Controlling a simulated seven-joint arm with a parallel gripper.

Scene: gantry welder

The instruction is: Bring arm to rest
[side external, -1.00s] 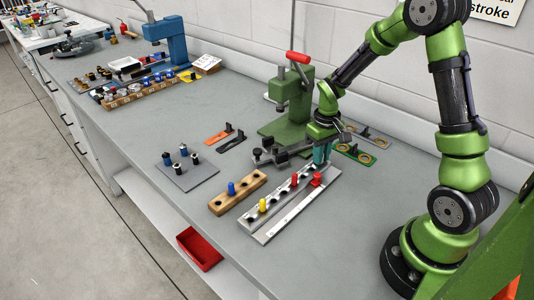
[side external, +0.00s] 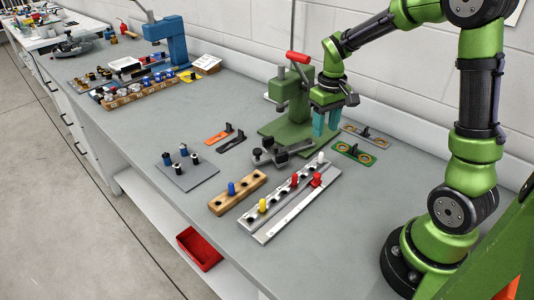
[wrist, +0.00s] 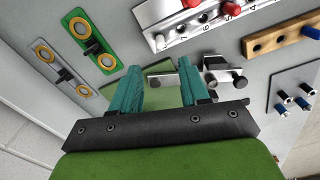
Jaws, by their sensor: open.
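My gripper (side external: 325,121) is raised above the bench, near the green press (side external: 295,108). Its two teal fingers (wrist: 158,92) stand apart in the wrist view with nothing between them. Below it on the bench is the metal rail (side external: 290,208) with a white peg (side external: 321,158), red pegs (side external: 316,180) and a yellow peg (side external: 262,205). The rail also shows at the top of the wrist view (wrist: 180,32).
A wooden block (side external: 222,203) with a blue peg and a grey plate (side external: 187,178) with several pegs lie to the left. A dark clamp (side external: 270,153) lies before the press. A green plate with rings (side external: 354,153) lies at right. The front right bench is clear.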

